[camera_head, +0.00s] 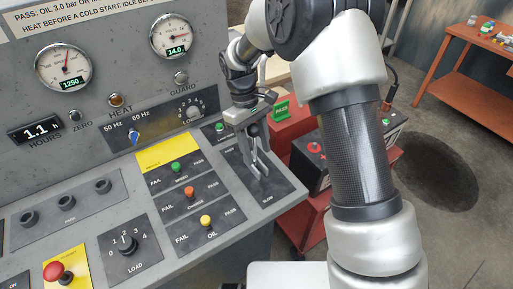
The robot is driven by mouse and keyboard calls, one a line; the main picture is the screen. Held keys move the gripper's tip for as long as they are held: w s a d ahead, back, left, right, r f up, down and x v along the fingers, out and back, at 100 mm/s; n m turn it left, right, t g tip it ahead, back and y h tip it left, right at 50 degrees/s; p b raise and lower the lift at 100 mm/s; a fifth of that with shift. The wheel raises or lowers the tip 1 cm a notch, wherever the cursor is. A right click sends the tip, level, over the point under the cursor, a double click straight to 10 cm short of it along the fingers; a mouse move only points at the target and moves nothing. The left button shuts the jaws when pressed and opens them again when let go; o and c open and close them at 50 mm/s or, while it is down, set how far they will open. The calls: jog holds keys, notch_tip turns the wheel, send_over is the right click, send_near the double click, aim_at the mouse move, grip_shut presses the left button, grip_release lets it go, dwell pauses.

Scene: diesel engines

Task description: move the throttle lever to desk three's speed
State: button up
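The throttle plate (286,186) is a dark panel at the right end of the grey console, with a "SLOW" label at its near end. My gripper (260,170) points down over this plate, its fingers low over the middle. The throttle lever itself is not clearly distinguishable; the gripper and wrist cover its place. I cannot tell whether the fingers are apart or closed on the lever. The left round gauge (63,67) reads 1250 on its digital window. A 50 Hz / 60 Hz selector (135,137) is on the upright panel.
Left of the throttle plate are FAIL/PASS switches with green (176,167), orange (189,191) and yellow (206,221) knobs. A load dial (127,243) and red emergency button (54,271) are nearer. A battery (318,157) on a red cart stands right, beyond my arm.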

jog(key=v, duration=1.7)
jog(key=shift+r+p, duration=0.2)
jog(key=shift+p, duration=0.2)
jog(key=shift+a, duration=0.1)
